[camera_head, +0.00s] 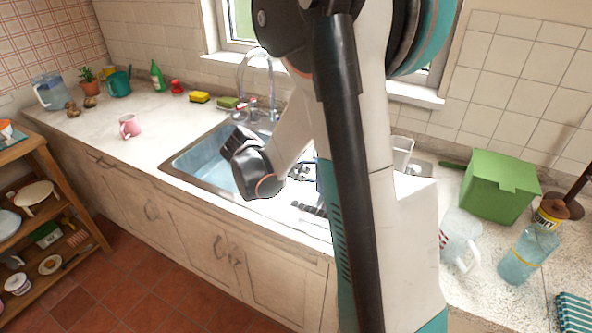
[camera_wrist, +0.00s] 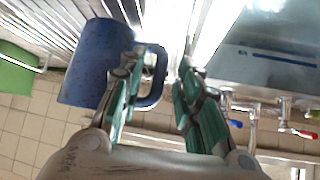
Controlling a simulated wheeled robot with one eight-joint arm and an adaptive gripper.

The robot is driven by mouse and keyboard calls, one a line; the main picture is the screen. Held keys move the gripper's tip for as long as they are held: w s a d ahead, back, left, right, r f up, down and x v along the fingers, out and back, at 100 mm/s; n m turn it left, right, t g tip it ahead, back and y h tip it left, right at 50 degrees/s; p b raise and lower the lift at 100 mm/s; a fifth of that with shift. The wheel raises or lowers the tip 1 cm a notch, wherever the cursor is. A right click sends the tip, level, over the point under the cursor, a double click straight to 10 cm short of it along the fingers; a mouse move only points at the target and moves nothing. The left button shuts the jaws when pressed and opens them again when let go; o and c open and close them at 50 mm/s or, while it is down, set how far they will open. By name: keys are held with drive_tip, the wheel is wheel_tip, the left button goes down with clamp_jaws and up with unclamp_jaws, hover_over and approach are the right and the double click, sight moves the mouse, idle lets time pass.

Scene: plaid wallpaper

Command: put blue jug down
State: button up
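The blue jug (camera_wrist: 92,68) shows in the wrist view, left of my gripper, against the ribbed metal draining surface (camera_wrist: 45,30). That view is turned over, with the wall tiles low in the picture. The jug seems to stand on the metal, but its contact is not clear. Its handle (camera_wrist: 158,88) is between my gripper's (camera_wrist: 157,78) two fingers. The fingers are apart, with a gap visible between the handle and the right finger. The left finger overlaps the jug's side. In the head view my arm hides the jug and most of my gripper.
The sink (camera_head: 205,158) lies left of my arm, with a tap (camera_head: 257,85) behind it. A green box (camera_head: 498,186), a clear jug (camera_head: 462,238) and a bottle (camera_head: 527,252) stand on the right counter. A pink mug (camera_head: 129,126) is on the left counter, mostly clear around it.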

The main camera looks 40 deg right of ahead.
drive_tip(key=p+v, duration=0.3)
drive_tip(key=v, duration=0.8)
drive_tip(key=s+a+r+n+t+y, duration=0.3)
drive_tip(key=s+a+n+y, duration=0.1)
drive_tip(key=s+a+n, duration=0.4)
drive_tip(key=s+a+r+n+t+y, duration=0.2)
drive_tip(key=s+a+n+y, duration=0.3)
drive_tip(key=s+a+n, duration=0.3)
drive_tip(key=shift+a+r+t, duration=0.4)
drive_tip(key=shift+a+r, duration=0.3)
drive_tip(key=shift+a, duration=0.2)
drive_tip(key=shift+s+d, duration=0.1)
